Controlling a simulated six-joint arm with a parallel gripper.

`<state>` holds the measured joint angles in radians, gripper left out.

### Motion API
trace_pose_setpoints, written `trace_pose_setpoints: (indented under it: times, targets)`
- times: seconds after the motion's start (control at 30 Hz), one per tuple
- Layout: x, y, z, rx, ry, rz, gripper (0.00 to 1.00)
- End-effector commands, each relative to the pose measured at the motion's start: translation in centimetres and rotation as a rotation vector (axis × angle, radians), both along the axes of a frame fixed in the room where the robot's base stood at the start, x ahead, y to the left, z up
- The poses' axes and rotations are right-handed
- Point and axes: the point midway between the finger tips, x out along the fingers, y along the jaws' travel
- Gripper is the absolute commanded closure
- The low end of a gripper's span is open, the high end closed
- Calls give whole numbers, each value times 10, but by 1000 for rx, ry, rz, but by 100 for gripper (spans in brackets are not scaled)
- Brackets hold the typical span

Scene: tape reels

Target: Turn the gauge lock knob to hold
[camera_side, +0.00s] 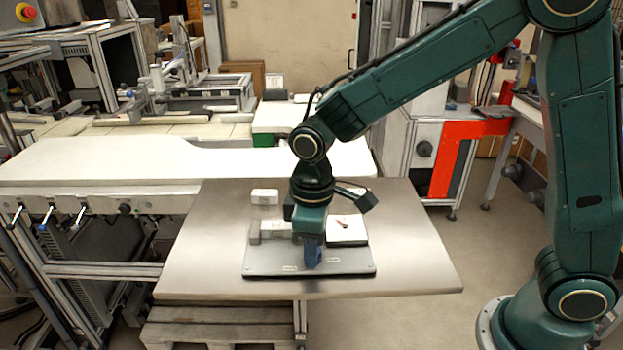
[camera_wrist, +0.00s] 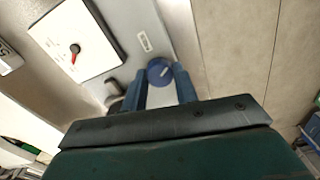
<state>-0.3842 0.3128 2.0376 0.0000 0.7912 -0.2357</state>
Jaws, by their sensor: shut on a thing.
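The blue round knob (camera_wrist: 160,70) stands on a grey plate (camera_side: 350,269) and carries a pale pointer line on its top. My gripper (camera_wrist: 163,80) has its two blue fingers on either side of the knob, shut on it. In the side view my gripper (camera_side: 313,252) points down at the front of the plate and hides the knob there. A white gauge face (camera_wrist: 75,38) with a red needle lies to the left of the knob in the wrist view. It also shows right of my gripper in the side view (camera_side: 346,232). A small white label (camera_wrist: 145,41) sits near the knob; its text is unreadable.
The plate rests on a metal table (camera_side: 410,255) with clear room to its left and right. Pale blocks (camera_side: 265,197) stand at the plate's back left. A dark grey rounded part (camera_wrist: 113,90) is close to the left finger. A long white worktop (camera_side: 90,158) lies behind.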

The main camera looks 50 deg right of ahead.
Motion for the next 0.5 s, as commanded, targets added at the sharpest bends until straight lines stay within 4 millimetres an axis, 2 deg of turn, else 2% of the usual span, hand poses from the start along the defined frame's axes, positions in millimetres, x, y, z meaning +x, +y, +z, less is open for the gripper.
trace_pose_setpoints:
  times: [0.5]
  targets:
    - [0, 0, 1, 0, 0, -459, 94]
